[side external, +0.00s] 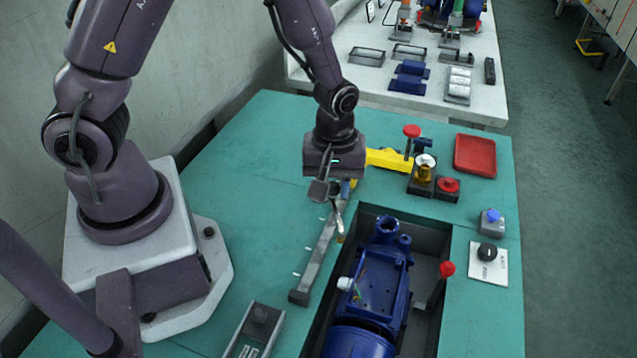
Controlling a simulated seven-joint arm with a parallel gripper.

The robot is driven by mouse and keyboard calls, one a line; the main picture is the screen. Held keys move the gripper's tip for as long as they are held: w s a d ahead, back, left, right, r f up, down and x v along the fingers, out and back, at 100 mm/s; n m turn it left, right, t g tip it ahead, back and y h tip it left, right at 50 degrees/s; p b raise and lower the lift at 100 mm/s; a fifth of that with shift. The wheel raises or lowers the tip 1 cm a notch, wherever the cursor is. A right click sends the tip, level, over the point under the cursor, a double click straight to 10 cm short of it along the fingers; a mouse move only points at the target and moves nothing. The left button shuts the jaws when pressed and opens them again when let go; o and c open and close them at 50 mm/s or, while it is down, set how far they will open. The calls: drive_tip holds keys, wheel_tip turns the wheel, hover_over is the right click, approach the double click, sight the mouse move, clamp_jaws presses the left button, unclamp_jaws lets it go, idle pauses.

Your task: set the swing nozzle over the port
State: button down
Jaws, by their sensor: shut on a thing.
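The blue pump (375,285) sits in a dark recess in the green bench. A round upright opening (387,226) at its far end looks like the port. My gripper (335,194) points down just beyond and left of the recess. It is shut on the swing nozzle (338,215), a thin shiny bent tube with a brass-coloured tip. The tip hangs near the recess's left edge, left of the port and apart from it in the picture. The fingers hide the upper part of the nozzle, so the exact grip is hard to see.
A grey bar with small pins (318,262) runs along the recess's left side. A red-knobbed lever (446,270) stands at its right. Beyond are a yellow part (388,159), a brass fitting (425,168), a red button (448,185) and a red tray (475,156).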

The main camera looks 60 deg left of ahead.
drive_tip(key=shift+w+a+n, duration=0.1)
drive_tip(key=shift+w+n, duration=1.4)
drive_tip(key=shift+n, duration=0.35)
drive_tip(key=shift+w+a+n, duration=0.1)
drive_tip(key=shift+w+n, duration=1.35)
drive_tip(key=shift+n, duration=0.4)
drive_tip(key=shift+w, duration=0.1)
drive_tip(key=c, duration=0.9)
unclamp_jaws()
drive_tip(key=shift+o, duration=0.2)
drive_tip(key=shift+a, duration=0.1)
wheel_tip(320, 180, up, 13)
